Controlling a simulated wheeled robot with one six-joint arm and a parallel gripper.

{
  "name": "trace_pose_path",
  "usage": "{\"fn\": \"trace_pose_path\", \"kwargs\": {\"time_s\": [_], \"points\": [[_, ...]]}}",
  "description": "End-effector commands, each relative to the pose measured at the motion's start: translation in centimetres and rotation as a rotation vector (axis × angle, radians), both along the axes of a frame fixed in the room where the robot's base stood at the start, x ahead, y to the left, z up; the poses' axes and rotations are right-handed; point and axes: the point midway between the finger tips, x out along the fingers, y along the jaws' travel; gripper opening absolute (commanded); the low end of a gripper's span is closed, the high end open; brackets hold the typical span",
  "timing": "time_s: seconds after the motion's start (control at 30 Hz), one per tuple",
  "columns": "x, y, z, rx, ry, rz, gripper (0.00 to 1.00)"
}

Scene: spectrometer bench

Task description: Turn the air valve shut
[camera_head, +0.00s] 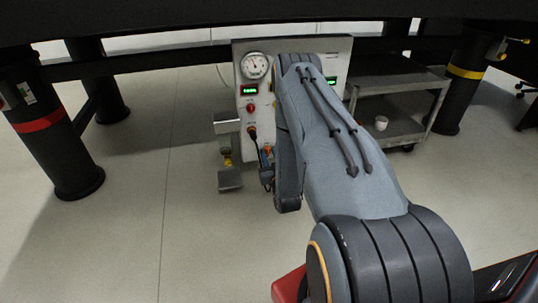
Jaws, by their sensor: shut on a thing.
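An upright pale instrument panel (340,47) stands on the floor ahead, with a round dial gauge (254,66) at its upper left. Below the gauge are a green-lit display (249,89), a red knob (251,108) and a dark fitting (252,132). Small orange and dark parts (267,160) show low on the panel's front, beside my arm. I cannot tell which part is the air valve. My arm reaches up to the panel and bends down in front of it, covering its middle and right.
Grey brackets with a yellow part (227,158) stand at the panel's left. A grey cart (400,112) with a white cup (381,122) stands to the right. Thick dark table legs with red (41,121) and yellow (466,72) bands flank the space. The left floor is clear.

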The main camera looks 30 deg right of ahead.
Motion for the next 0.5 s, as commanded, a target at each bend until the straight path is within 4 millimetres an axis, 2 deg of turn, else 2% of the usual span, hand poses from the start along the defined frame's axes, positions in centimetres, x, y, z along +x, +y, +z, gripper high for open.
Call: {"fn": "trace_pose_path", "kwargs": {"time_s": [0.27,0.5], "points": [[-0.16,0.13,0.14,-0.133,0.041,0.001,0.04],[-0.18,0.2,0.22,-0.338,0.099,0.001,0.04]]}}
